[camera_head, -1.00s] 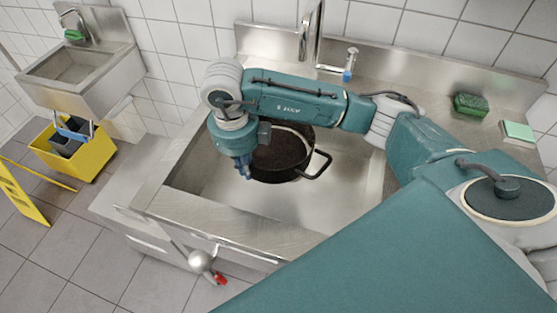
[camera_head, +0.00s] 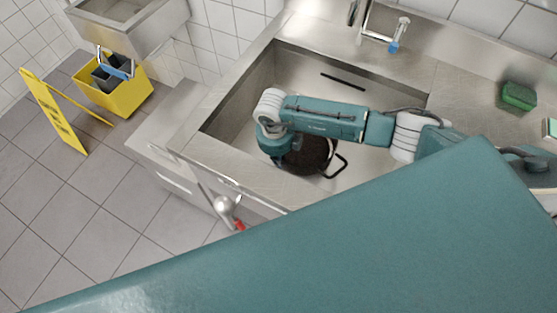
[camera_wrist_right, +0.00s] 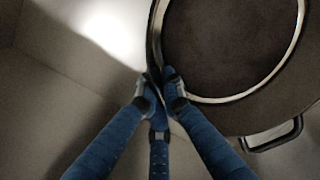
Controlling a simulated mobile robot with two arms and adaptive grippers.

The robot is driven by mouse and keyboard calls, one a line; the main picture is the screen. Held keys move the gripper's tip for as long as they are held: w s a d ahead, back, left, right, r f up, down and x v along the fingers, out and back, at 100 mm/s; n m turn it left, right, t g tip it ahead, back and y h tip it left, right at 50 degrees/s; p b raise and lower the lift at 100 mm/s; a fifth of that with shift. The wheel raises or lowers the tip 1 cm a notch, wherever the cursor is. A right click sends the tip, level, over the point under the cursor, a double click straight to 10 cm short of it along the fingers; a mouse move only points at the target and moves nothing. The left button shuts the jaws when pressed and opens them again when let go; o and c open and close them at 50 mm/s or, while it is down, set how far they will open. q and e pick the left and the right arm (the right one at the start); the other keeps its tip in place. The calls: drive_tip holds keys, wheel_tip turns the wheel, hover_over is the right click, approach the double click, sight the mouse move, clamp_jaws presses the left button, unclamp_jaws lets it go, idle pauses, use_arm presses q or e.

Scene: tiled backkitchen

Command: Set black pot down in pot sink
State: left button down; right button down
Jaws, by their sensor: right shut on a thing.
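The black pot (camera_head: 312,155) is inside the pot sink (camera_head: 290,72), near its front left side. It looks upright and empty, and one loop handle (camera_head: 338,168) points right. My right arm covers part of the pot, and its fingers are hidden in the head view. In the right wrist view my right gripper (camera_wrist_right: 160,80) is shut on the rim of the pot (camera_wrist_right: 225,45), with the other handle (camera_wrist_right: 272,138) at lower right. I cannot tell whether the pot's base touches the sink floor. My left gripper is not in view.
A faucet (camera_head: 375,35) stands behind the sink. A green sponge (camera_head: 518,96) lies on the counter at right. A yellow bucket (camera_head: 118,90) and a yellow floor sign (camera_head: 52,110) stand on the tiles at left. The sink's right part is clear.

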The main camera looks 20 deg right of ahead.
drive_tip(key=shift+w+f, duration=0.1)
drive_tip(key=shift+f, duration=0.65)
drive_tip(key=shift+f, duration=0.2)
drive_tip(key=c, duration=1.9)
unclamp_jaws()
